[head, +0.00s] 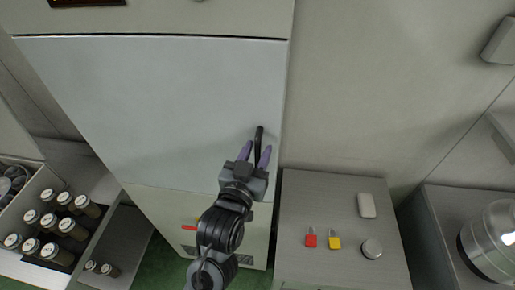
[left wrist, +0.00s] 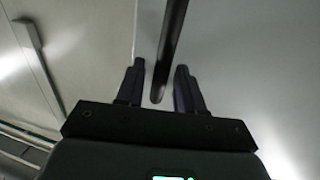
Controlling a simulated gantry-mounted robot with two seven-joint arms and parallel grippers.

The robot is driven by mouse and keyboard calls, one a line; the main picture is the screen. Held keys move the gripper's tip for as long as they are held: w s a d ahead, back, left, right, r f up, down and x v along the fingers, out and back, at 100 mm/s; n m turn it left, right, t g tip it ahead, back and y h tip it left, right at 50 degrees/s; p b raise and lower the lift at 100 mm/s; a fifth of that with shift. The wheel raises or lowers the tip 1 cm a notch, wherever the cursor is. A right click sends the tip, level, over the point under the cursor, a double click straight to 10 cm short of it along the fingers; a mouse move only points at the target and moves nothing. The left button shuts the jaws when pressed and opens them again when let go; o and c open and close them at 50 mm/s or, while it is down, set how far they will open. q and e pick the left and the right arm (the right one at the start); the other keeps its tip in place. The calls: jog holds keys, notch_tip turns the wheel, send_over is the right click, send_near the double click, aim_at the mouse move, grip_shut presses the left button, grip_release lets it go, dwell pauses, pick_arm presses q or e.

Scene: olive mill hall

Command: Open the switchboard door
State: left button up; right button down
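The switchboard door (head: 150,100) is a large pale grey panel in the head view, and it looks flush with its cabinet. Its dark bar handle (head: 259,132) is near the door's right edge. My left gripper (head: 258,156) is open at the handle, with its two purple fingers on either side of the handle's lower end. In the left wrist view the handle (left wrist: 170,45) comes down between the open fingers (left wrist: 158,85), with a visible gap on each side. My right gripper is in neither view.
A grey cabinet top (head: 310,205) to the right holds a red padlock (head: 311,240), a yellow padlock (head: 334,242), a white block (head: 366,205) and a round tin (head: 372,249). Several jars (head: 70,228) stand at the lower left. A glass vessel (head: 490,240) is far right.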

pick_arm(q)
jog(key=shift+w+d, duration=0.15)
jog(key=shift+w, duration=0.15)
grip_shut()
jog(key=shift+s, duration=0.1)
